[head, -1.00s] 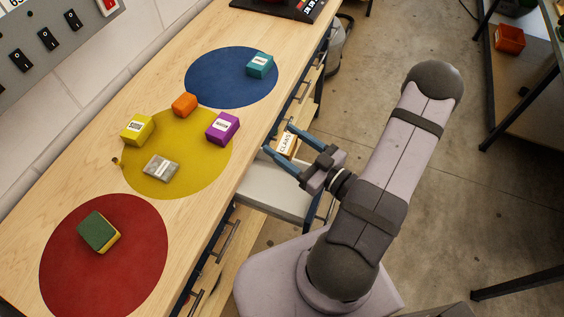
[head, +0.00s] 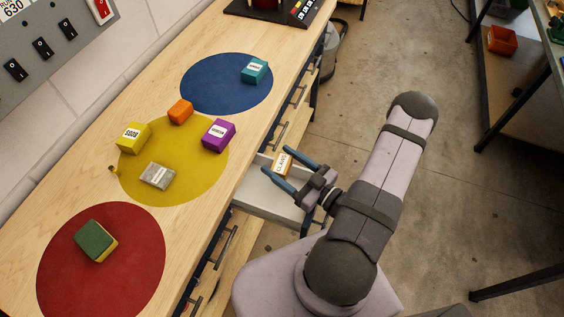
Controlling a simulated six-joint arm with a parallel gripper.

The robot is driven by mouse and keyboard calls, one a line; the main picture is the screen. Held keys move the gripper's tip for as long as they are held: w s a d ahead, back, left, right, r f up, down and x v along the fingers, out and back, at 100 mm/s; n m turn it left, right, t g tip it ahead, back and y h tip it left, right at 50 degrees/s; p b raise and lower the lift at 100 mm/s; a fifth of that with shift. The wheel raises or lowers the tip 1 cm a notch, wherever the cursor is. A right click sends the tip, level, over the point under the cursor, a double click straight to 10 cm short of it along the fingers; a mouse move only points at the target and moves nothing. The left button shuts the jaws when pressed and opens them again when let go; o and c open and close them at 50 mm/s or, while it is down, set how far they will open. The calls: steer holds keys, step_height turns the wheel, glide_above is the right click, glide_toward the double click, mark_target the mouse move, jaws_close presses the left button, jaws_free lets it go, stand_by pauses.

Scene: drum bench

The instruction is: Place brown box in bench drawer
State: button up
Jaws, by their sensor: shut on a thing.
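The brown box (head: 283,164), with a white label, is between the blue fingers of my gripper (head: 280,167), which is shut on it. The bench drawer (head: 268,197) is pulled out from the front of the bench, with a pale grey inside. The box and fingertips are over the far part of the drawer opening, close to the bench edge. I cannot tell how high the box is above the drawer floor. The fingers and wrist hide part of the drawer.
The bench top (head: 215,170) carries a purple box (head: 218,135), yellow box (head: 133,137), orange block (head: 180,111), grey box (head: 157,175), teal box (head: 255,70) and green-and-yellow sponge (head: 96,241) on coloured circles. Other drawer handles (head: 221,250) jut from the bench front.

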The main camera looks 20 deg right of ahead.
steer(key=shift+f, duration=0.25)
steer(key=shift+f+b, duration=0.35)
steer(key=shift+b, duration=0.1)
steer(key=shift+f, duration=0.1)
steer(key=o, duration=1.1)
steer(key=shift+s+d+r+p, duration=0.1)
steer(key=shift+r+p, duration=0.5)
steer(key=shift+r, duration=0.15)
steer(key=shift+v, duration=5.95)
steer(key=shift+f, duration=0.1)
